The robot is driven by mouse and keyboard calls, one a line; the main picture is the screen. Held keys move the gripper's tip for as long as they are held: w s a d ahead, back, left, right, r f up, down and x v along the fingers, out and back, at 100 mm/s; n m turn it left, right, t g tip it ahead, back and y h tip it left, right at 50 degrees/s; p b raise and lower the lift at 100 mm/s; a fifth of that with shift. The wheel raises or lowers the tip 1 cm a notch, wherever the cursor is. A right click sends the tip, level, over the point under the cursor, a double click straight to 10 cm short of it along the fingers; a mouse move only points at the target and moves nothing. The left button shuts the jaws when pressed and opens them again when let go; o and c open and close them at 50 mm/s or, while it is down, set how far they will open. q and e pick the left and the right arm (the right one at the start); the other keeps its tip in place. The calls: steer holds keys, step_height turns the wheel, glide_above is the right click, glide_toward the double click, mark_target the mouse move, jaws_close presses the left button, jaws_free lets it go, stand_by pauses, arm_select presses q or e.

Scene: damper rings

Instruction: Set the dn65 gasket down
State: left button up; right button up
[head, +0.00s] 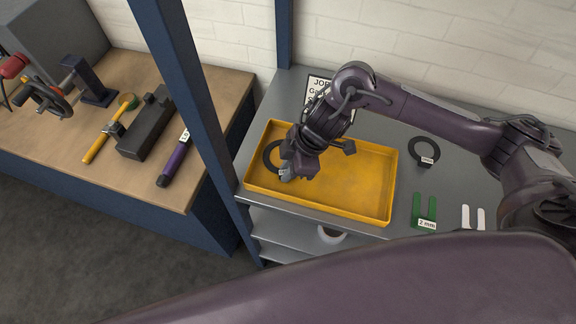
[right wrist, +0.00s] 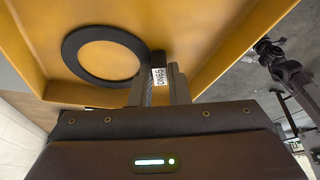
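The dn65 gasket (head: 269,153) is a flat black ring with a white label tab, inside the left part of the yellow tray (head: 345,207). In the right wrist view the ring (right wrist: 100,33) appears at or very near the tray floor; I cannot tell whether it touches. My right gripper (head: 288,174) reaches down into the tray. Its fingers (right wrist: 160,92) are closed around the tab marked DN65, and they partly hide it. My left gripper is not in view.
A second black ring (head: 424,151) with a label lies on the grey shelf right of the tray. A green 2 mm shim (head: 424,212) and a white shim (head: 473,217) lie nearby. A blue post (head: 192,85) stands left of the tray. A sign (head: 317,88) stands behind it.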

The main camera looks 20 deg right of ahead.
steer(key=o, duration=0.4)
steer(key=shift+o, duration=0.2)
steer(key=v, duration=0.7)
steer(key=shift+r+b, duration=0.4)
steer(key=shift+b, duration=0.05)
steer(key=shift+d, duration=0.15)
jaws_close()
stand_by(1.0)
steer(key=shift+f, duration=0.1)
